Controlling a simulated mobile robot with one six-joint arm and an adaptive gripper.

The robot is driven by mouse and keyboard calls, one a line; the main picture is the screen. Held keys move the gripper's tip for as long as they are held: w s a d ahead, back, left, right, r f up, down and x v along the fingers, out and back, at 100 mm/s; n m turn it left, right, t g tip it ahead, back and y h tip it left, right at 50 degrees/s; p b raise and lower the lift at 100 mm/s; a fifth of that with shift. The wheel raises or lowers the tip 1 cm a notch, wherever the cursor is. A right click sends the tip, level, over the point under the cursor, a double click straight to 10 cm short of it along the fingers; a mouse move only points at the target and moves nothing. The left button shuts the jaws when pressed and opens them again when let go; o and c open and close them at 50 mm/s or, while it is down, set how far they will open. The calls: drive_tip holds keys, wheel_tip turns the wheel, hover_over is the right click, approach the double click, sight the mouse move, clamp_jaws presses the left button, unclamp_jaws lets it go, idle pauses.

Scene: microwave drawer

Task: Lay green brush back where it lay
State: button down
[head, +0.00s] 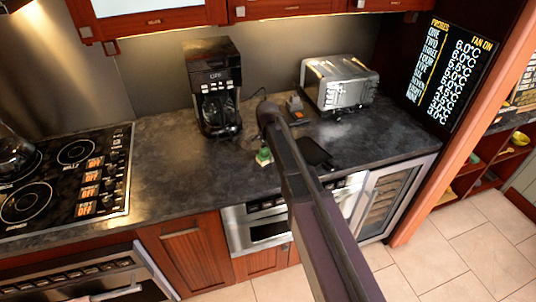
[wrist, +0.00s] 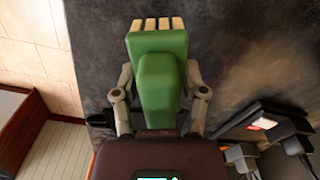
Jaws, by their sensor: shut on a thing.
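A green brush (wrist: 160,82) with pale bristle blocks at its far end fills the middle of the wrist view. My gripper (wrist: 159,98) is shut on it, with one grey finger on each side. In the head view a small part of the green brush (head: 263,157) shows beside my arm, above the dark countertop (head: 180,160). My arm hides most of the gripper there. I cannot tell whether the brush touches the counter.
A black coffee maker (head: 217,88) and a silver toaster (head: 339,82) stand at the back. A black flat object (head: 315,152) and a small orange-and-grey object (head: 295,106) lie near my arm. The stove (head: 66,172) is left. Bare counter lies between stove and brush.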

drive_tip(key=shift+f+b, duration=1.55)
drive_tip(key=shift+f, duration=0.3)
drive_tip(key=shift+c, duration=0.3)
unclamp_jaws()
drive_tip(key=shift+r, duration=0.2)
wheel_tip(320, 180, up, 6)
drive_tip(key=p, duration=0.6)
drive_tip(key=shift+r+p, duration=0.25)
drive_tip(key=shift+p, duration=0.15)
drive_tip(key=shift+m, duration=0.5)
drive_tip(key=w+d, duration=0.2)
drive_tip(key=d, duration=0.3)
drive_tip(key=w+d, duration=0.3)
drive_tip(key=d, duration=0.2)
drive_tip(key=w+d, duration=0.3)
drive_tip(key=d, duration=0.3)
drive_tip(key=shift+w+d, duration=0.25)
drive_tip(key=shift+d, duration=0.65)
